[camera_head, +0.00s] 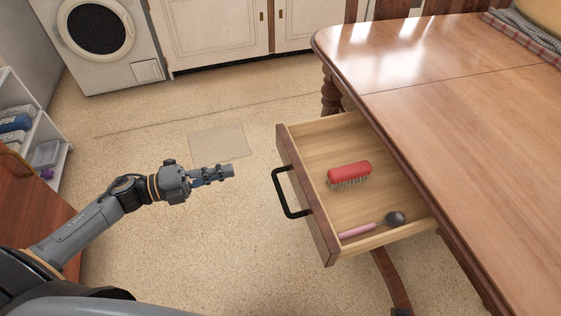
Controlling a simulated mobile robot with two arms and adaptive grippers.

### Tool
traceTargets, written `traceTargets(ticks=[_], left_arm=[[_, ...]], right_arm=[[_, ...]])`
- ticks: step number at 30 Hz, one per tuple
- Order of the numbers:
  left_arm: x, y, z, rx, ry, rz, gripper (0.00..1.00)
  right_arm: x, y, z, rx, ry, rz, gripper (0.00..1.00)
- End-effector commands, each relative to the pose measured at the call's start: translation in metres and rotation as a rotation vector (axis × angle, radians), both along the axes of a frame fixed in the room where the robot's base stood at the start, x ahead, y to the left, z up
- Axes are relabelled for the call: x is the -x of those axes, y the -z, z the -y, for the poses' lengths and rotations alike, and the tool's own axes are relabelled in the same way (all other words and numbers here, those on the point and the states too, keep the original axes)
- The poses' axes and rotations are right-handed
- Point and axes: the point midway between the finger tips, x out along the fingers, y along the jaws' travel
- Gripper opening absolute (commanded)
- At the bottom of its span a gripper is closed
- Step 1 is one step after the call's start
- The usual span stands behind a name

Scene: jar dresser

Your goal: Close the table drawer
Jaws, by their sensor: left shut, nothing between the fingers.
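The table drawer (308,196) is pulled out from under the wooden table (450,85). Its front panel faces left and carries a black bar handle (284,196). Inside lie a red brush (349,173) and a pink-handled tool with a dark round head (372,226). My left gripper (228,171) is shut and empty, to the left of the handle, with a gap between them. It points right, toward the drawer front. My right gripper is not in view.
A washing machine (103,42) and white cabinets (217,35) stand at the back. A white shelf (50,150) with bottles and a brown cabinet (35,212) are at the left. The floor (190,240) around my left arm is clear.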

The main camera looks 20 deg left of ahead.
Motion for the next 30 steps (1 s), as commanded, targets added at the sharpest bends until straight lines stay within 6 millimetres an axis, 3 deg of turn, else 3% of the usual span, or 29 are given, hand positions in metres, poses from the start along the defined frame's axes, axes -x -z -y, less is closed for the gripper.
traceTargets(ticks=[18,30], left_arm=[[-0.066,-0.001,0.095,0.005,-0.004,0.000,0.00],[-0.075,0.000,0.109,0.004,-0.006,-0.004,0.00]], right_arm=[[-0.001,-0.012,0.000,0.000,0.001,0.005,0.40],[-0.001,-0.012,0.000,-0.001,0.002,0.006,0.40]])
